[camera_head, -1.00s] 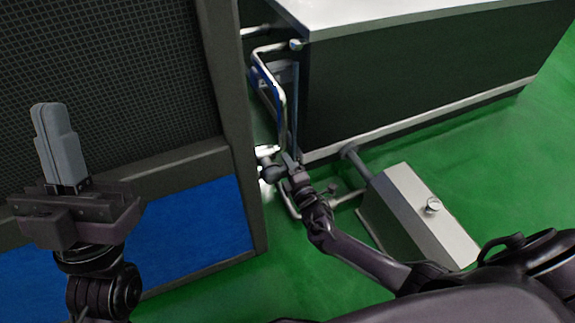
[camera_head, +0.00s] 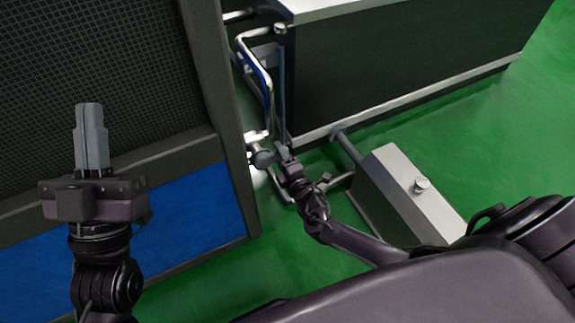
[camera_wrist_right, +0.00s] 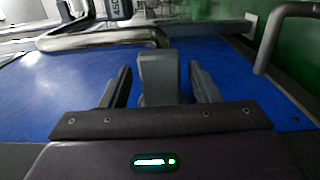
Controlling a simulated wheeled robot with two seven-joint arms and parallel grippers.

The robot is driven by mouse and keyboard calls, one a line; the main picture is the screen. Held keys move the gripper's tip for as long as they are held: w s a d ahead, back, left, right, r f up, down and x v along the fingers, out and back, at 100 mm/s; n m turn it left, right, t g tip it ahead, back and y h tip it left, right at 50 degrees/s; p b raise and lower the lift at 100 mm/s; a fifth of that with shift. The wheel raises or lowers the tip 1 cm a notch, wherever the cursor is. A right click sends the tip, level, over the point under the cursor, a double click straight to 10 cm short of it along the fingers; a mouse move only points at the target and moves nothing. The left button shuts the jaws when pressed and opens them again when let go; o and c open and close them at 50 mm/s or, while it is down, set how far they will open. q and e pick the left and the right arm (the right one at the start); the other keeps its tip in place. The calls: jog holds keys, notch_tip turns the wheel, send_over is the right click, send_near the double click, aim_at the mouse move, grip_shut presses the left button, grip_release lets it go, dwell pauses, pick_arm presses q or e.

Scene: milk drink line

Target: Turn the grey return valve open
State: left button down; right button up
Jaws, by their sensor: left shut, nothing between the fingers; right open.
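My left gripper (camera_head: 90,108) points up at the left of the head view, its fingers together and empty, away from the pipes. My right gripper (camera_head: 281,152) is low among the pipes, by a dark grey rounded fitting (camera_head: 263,158), which looks like part of the grey return valve. In the right wrist view my right gripper's fingers (camera_wrist_right: 162,88) are spread apart. A grey block-like piece (camera_wrist_right: 158,72), possibly the valve's handle, stands between them with gaps on both sides. I cannot tell how far the valve is turned.
Bent metal pipes (camera_head: 271,100) run between a dark mesh-fronted cabinet (camera_head: 220,110) and a large dark machine (camera_head: 400,75). A metal box (camera_head: 400,190) with a round knob (camera_head: 421,185) stands on the green floor to the right. A curved pipe (camera_wrist_right: 105,38) crosses above the fingers in the wrist view.

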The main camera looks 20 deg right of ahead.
pick_arm(q)
jog(key=w+d+f+g+y+p, duration=0.1)
jog(key=w+d+f+g+y, duration=0.1)
jog(key=f+g, duration=0.4)
jog(key=shift+w+f, duration=0.7)
jog(key=shift+f, duration=2.2)
pick_arm(e)
jog(key=shift+s+d, duration=0.1)
jog(key=shift+s, duration=2.5)
pick_arm(q)
jog(key=shift+y+p, duration=0.3)
jog(key=shift+y, duration=0.1)
